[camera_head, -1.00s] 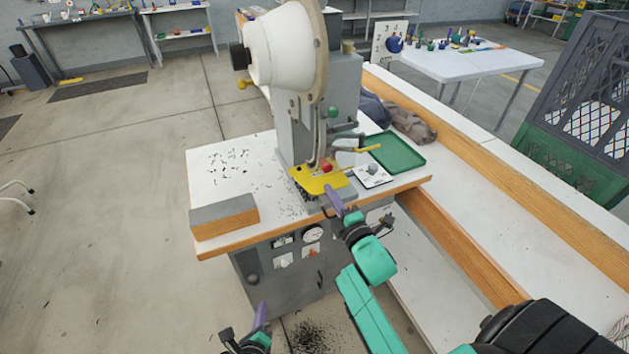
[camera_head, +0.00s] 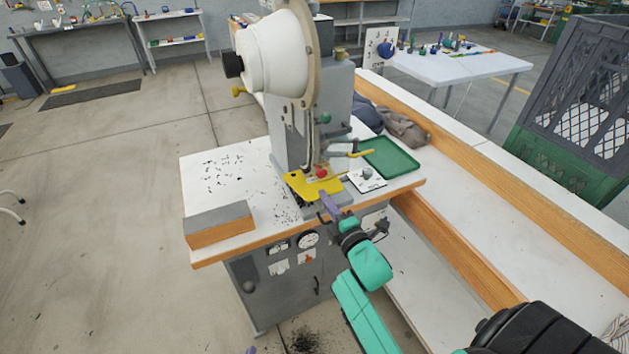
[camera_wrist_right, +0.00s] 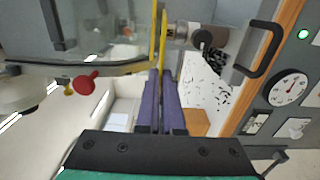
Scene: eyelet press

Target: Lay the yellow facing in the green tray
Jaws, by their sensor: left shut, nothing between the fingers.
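The yellow facing (camera_head: 303,187) is a thin flat plate on the front of the press, under its head. The green tray (camera_head: 391,158) lies at the right back of the press table, and I see nothing in it. My right gripper (camera_head: 326,200) is at the facing's front edge. In the right wrist view the two purple fingers (camera_wrist_right: 161,75) are close together, with the edge of the yellow facing (camera_wrist_right: 163,40) between them. Only a purple tip of my left gripper (camera_head: 250,350) shows at the bottom edge of the head view.
The press (camera_head: 292,140) stands close behind the facing. A yellow-tipped lever (camera_head: 359,154) and a white plate with a grey knob (camera_head: 366,178) lie between facing and tray. A grey-topped block (camera_head: 219,224) sits front left. A grey crate (camera_head: 580,100) stands at the far right.

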